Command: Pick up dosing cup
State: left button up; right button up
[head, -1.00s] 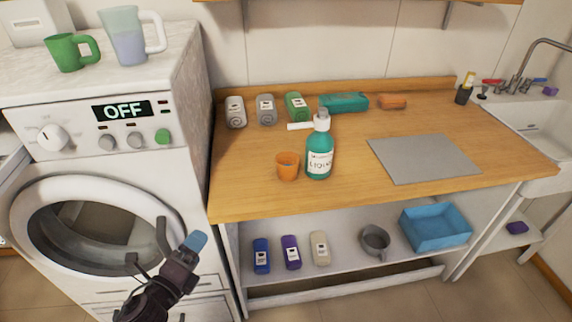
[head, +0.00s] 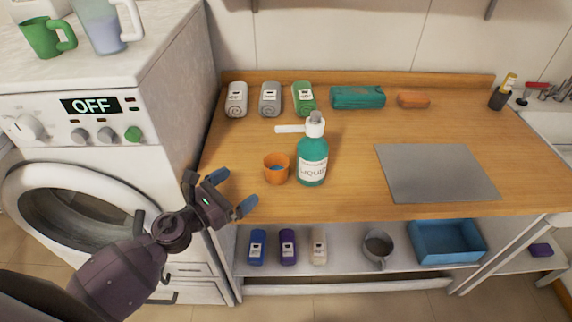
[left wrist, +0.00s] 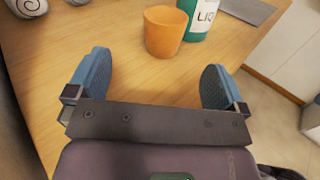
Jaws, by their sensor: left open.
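The orange dosing cup (head: 277,170) stands upright on the wooden counter, just left of the teal pump bottle (head: 312,160). In the left wrist view the cup (left wrist: 164,32) is ahead of my fingers, between their lines and apart from both. The bottle (left wrist: 202,16) is partly cut off behind it there. My left gripper (head: 231,192) is open and empty, with blue fingertips, at the counter's front left edge, left of and nearer than the cup. It also shows wide open in the left wrist view (left wrist: 157,82). My right gripper is not in view.
The washing machine (head: 100,150) stands left of the counter (head: 345,200). The shelf below holds small bottles, a grey mug (head: 377,248) and a blue bin (head: 447,240).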

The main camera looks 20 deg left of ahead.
aim_at(267, 170)
pick_arm(q)
jog(key=shift+w+d+r, duration=0.1)
jog(key=shift+w+d, duration=0.1)
jog(key=shift+w, duration=0.2)
jog(key=p+x, duration=0.1)
jog(key=x, duration=0.3)
jog(key=shift+w+d, duration=0.25)
jog(key=shift+w, duration=0.05)
jog(key=shift+w+d, duration=0.4)
jog(key=shift+w, duration=0.15)
jog(key=x, duration=0.2)
jog(key=p+x, duration=0.1)
jog(key=x, duration=0.1)
jog(key=shift+w+d+f, duration=0.2)
jog(key=shift+d+f, duration=0.05)
jog(key=shift+d, duration=0.15)
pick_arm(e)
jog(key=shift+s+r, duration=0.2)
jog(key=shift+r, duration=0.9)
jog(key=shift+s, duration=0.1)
pick_arm(q)
jog(key=c, duration=0.9)
jog(key=shift+c, duration=0.6)
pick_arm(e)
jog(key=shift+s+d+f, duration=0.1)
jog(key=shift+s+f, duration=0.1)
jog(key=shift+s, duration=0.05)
